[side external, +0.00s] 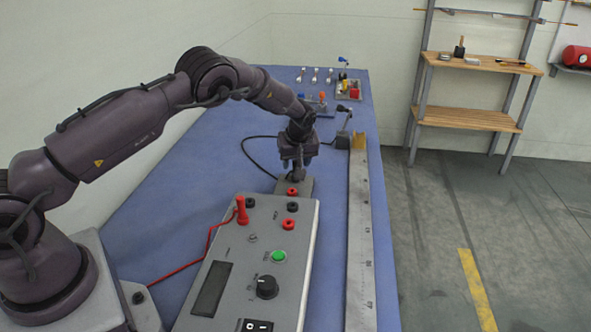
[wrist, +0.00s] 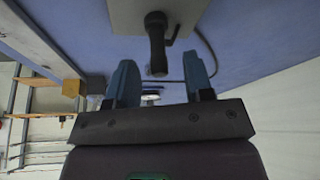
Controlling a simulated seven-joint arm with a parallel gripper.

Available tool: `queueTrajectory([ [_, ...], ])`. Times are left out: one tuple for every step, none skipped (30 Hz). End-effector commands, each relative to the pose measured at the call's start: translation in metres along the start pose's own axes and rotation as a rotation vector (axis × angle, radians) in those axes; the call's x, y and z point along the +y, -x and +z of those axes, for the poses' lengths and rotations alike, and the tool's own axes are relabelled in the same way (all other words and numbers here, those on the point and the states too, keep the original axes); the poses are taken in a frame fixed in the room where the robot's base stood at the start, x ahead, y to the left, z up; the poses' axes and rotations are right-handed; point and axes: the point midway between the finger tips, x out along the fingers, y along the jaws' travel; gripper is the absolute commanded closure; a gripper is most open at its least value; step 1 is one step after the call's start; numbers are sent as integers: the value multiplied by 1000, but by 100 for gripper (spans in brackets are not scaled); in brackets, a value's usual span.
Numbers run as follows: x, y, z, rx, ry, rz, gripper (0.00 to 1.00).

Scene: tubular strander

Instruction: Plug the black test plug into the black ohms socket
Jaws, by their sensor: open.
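The black test plug (wrist: 156,45) stands in a grey block (wrist: 125,15) in the wrist view, its handle pointing toward my gripper. My gripper (wrist: 160,68) is open, with one blue finger on each side of the plug handle and gaps visible. In the side view my gripper (side external: 297,172) points down over the grey block (side external: 306,187), and largely hides the plug. The grey meter box (side external: 250,265) has two black sockets on top, one at left (side external: 249,202) and one at right (side external: 292,207). Their labels are too small to read.
A red plug (side external: 242,210) stands upright in the meter, its red lead running left. A red socket (side external: 288,224) lies near the right black socket. A black cable (side external: 246,150) loops across the blue table. A long metal rail (side external: 360,235) runs along the right edge.

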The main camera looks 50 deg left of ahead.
Motion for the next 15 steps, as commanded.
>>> queueTrajectory([
  [0,-8,0,0,0,-1,53],
  [0,-11,0,0,0,0,53],
  [0,-14,0,0,-1,1,53],
  [0,-16,0,0,-1,1,53],
  [0,-17,0,0,-1,1,53],
  [1,-17,0,1,0,2,53],
  [1,-17,0,1,0,2,53],
  [1,-17,0,1,0,2,53],
  [1,-17,0,1,0,2,53],
  [1,-17,0,1,0,2,53],
  [1,-17,0,1,0,2,53],
  [1,-17,0,1,0,2,55],
  [1,-17,0,1,0,2,62],
  [1,-17,0,1,0,2,69],
  [1,-17,0,1,0,2,78],
])
